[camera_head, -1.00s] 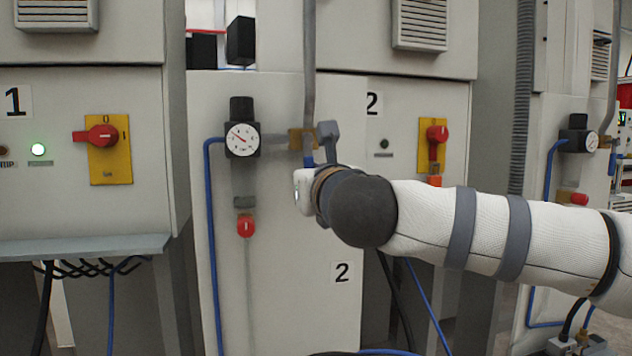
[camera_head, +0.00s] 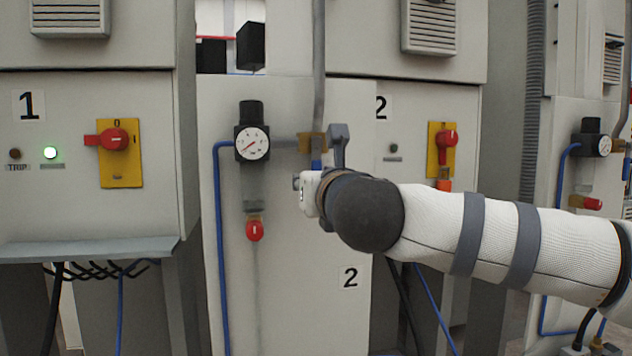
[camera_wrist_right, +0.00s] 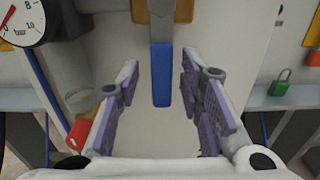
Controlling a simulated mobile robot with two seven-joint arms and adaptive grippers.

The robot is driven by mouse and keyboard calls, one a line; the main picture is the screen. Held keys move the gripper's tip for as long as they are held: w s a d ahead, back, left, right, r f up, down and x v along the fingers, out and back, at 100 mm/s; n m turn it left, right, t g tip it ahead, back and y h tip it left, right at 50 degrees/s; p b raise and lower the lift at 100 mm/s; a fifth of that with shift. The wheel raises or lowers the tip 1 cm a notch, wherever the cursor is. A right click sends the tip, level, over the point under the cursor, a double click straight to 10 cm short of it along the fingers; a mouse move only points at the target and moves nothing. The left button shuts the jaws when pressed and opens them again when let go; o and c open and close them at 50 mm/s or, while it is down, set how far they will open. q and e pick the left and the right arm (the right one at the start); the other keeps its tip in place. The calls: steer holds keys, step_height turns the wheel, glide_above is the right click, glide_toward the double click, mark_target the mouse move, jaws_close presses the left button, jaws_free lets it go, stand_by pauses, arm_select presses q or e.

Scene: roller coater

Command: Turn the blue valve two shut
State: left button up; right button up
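The blue valve handle (camera_wrist_right: 161,76) hangs straight down on a grey stem from the brass valve body (camera_wrist_right: 160,10) in the right wrist view. My right gripper (camera_wrist_right: 161,92) is open, with one purple-padded finger on each side of the handle and visible gaps to both. In the head view, the brass body (camera_head: 312,143) sits beside the gauge on panel 2. Only a short piece of the blue handle (camera_head: 316,164) shows above my right gripper (camera_head: 306,190), which hides the rest. My left gripper is not in view.
The pressure gauge (camera_head: 252,144) is left of the valve, its needle pointing lower left. A red knob (camera_head: 254,230) is below it. A blue hose (camera_head: 219,250) runs down the panel. A red rotary switch (camera_head: 446,139) on yellow is to the right. A green padlock (camera_wrist_right: 281,82) shows in the wrist view.

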steer(key=shift+s, duration=0.1)
steer(key=v, duration=1.2)
